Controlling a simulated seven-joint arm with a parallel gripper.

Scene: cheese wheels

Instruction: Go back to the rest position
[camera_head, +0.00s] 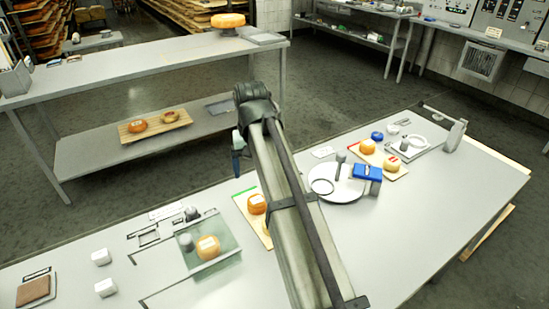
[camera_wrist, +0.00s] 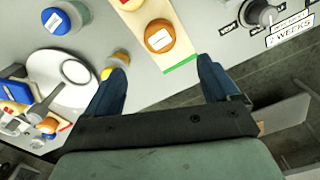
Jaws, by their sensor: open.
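My arm (camera_head: 290,210) reaches from the bottom of the head view up over the work table (camera_head: 430,230). Its end hides most of my gripper in that view. In the wrist view my gripper (camera_wrist: 163,78) is open, with two blue fingers spread apart and nothing between them. An orange cheese wheel with a white label (camera_wrist: 160,36) lies on a board (camera_wrist: 180,66) beyond the fingertips. The same labelled wheel shows in the head view (camera_head: 257,204), just left of my arm.
A white round plate (camera_head: 340,190) and a blue box (camera_head: 367,172) stand right of my arm. Cheese wheels on a board (camera_head: 392,170) lie further right. A glass-like tray with a wheel (camera_head: 208,247) sits left. A shelf table (camera_head: 120,72) stands behind. Floor between the tables is clear.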

